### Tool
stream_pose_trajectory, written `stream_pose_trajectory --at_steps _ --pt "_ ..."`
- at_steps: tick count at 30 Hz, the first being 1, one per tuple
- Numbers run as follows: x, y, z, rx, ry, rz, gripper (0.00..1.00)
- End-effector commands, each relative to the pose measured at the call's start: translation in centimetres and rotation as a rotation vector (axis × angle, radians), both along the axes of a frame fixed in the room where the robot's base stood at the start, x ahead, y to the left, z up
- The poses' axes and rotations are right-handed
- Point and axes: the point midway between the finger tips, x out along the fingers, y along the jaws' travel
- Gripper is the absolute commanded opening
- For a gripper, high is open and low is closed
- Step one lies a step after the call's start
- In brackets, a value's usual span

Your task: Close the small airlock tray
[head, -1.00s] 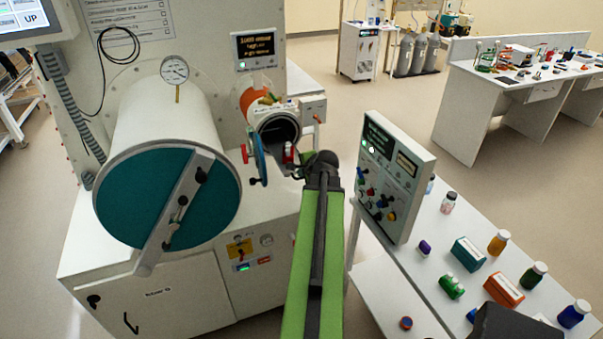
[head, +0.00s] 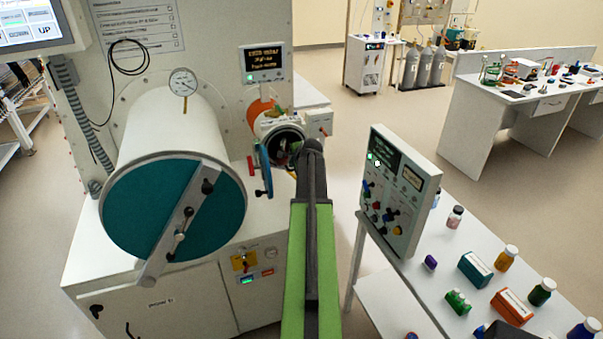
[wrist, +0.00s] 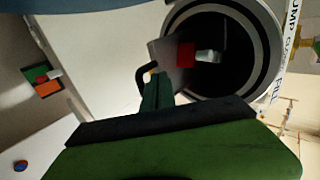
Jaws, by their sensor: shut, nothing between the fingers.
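The small airlock (head: 280,142) is a short white cylinder with a dark round opening. Its blue round door (head: 262,168) stands open at the left. In the wrist view the grey tray (wrist: 168,62) reaches into the dark bore, with its near end at the mouth. A red block and a pale vial sit on it. A black loop handle (wrist: 142,76) is at its near end. My gripper (wrist: 156,92) is shut and empty, right at the handle; whether it touches cannot be told. In the head view my arm hides the fingers and most of the tray.
The large airlock (head: 172,210) with a teal door and diagonal bar is at left. A control panel (head: 398,190) stands close to the right of my arm. Behind it a white bench (head: 455,245) holds bottles and boxes. Open floor lies beyond.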

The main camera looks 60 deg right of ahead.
Motion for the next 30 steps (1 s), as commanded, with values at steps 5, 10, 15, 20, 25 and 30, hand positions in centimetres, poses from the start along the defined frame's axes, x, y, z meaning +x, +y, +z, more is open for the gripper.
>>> stream_pose_trajectory --at_steps 5,10,15,20,25,30 --pt "3.2 -2.6 0.0 -0.001 0.000 0.001 0.00" --pt "5.2 -3.8 0.0 0.000 0.000 0.000 0.00" --pt "6.1 -4.5 0.0 0.000 0.000 0.000 0.00" --pt "6.4 -4.7 0.0 0.000 0.000 0.000 0.00" --pt "6.4 -4.7 0.0 0.000 0.000 0.000 0.00" --pt "6.4 -4.6 0.0 -0.001 0.000 0.001 0.00"
